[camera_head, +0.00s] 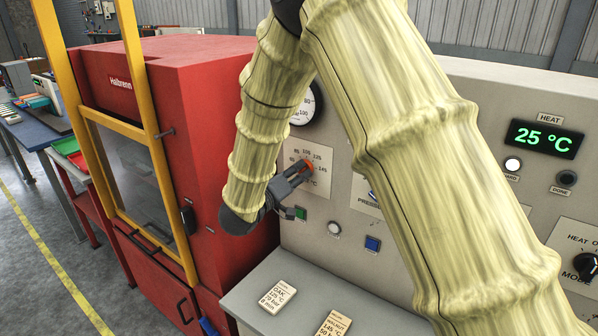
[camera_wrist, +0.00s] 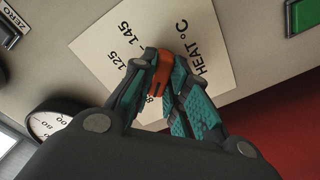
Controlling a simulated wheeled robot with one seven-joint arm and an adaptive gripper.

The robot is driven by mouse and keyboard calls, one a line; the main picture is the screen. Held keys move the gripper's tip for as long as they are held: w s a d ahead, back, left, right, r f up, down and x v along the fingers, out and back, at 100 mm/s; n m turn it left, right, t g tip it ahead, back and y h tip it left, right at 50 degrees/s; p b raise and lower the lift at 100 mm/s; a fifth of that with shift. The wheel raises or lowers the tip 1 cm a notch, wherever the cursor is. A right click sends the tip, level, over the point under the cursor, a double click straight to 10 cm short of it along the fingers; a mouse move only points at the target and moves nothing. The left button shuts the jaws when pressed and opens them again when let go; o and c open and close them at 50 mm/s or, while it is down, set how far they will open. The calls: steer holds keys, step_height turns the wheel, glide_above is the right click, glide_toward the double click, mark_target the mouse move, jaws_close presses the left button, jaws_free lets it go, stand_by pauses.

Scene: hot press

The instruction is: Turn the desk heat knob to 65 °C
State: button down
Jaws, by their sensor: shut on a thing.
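The orange heat knob (camera_head: 309,165) sits on a pale dial plate (camera_head: 322,153) marked HEAT °C, on the grey console. In the wrist view the knob (camera_wrist: 160,76) is between my two teal-padded fingers. My gripper (camera_head: 303,171) is shut on it, and it shows large in the wrist view (camera_wrist: 162,82). Scale marks such as 125 and 145 show around the knob; others are hidden by my fingers. I cannot tell which mark the knob points to. The HEAT display (camera_head: 543,139) reads 25 °C in green.
A round gauge (camera_head: 304,104) is above the plate. A green button (camera_head: 300,213), a white button (camera_head: 334,228) and a blue button (camera_head: 372,243) sit below. A black mode knob (camera_head: 582,265) is far right. Recipe cards (camera_head: 278,296) lie on the desk. A red press (camera_head: 205,130) stands left.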

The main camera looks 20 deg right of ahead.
steer(key=shift+a+n+p, duration=0.1)
steer(key=shift+n+p, duration=3.6)
steer(key=shift+p, duration=0.05)
steer(key=shift+f, duration=0.1)
steer(key=c, duration=1.4)
jaws_free()
steer(key=shift+a, duration=0.1)
